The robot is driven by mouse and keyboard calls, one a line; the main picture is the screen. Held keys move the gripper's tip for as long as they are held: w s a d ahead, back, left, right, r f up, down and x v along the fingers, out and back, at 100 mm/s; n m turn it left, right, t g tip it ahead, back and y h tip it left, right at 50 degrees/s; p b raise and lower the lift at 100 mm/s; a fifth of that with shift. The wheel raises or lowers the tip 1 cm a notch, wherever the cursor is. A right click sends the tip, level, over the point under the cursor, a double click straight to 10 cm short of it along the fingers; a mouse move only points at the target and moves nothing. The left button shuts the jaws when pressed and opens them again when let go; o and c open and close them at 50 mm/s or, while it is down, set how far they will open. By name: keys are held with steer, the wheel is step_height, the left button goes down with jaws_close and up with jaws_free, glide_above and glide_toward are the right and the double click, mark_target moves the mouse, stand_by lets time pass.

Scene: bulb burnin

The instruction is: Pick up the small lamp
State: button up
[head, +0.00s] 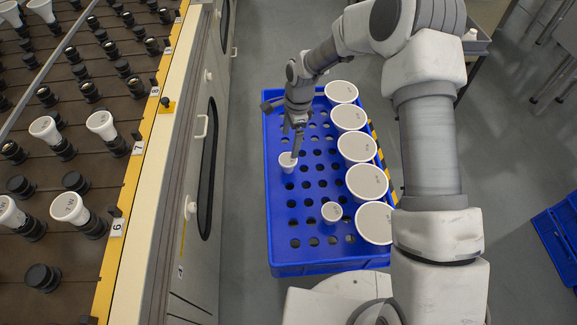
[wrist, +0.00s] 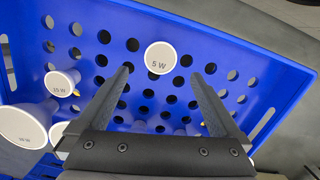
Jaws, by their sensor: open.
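A small white lamp (head: 287,161) stands in a hole of the blue crate (head: 280,262), toward its left side. In the wrist view the small lamp (wrist: 160,57), marked 5 W, shows its round top just ahead of my gripper (wrist: 161,76), centred between the fingertips. The fingers are open with nothing held. In the head view my gripper (head: 296,147) points down at this lamp, overlapping its edge; whether they touch I cannot tell. A second small lamp (head: 331,212) stands nearer the crate's front; a lamp marked 15 W (wrist: 61,84) is left in the wrist view.
Several large white lamps (head: 357,147) line the crate's right side. A rack (head: 73,250) with sockets and lamps stands at the left, above a cabinet (head: 205,150). Another blue crate (head: 558,240) is at the far right. Grey floor lies between.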

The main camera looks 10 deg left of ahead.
mark_target(288, 159)
steer(key=f+b, duration=0.1)
steer(key=f, duration=0.2)
steer(key=f+b, duration=0.1)
steer(key=f, duration=0.3)
steer(key=a+f+b, duration=0.1)
steer(key=f, duration=0.2)
steer(key=shift+s+f, duration=0.15)
steer(key=shift+d, duration=0.1)
steer(key=c, duration=1.3)
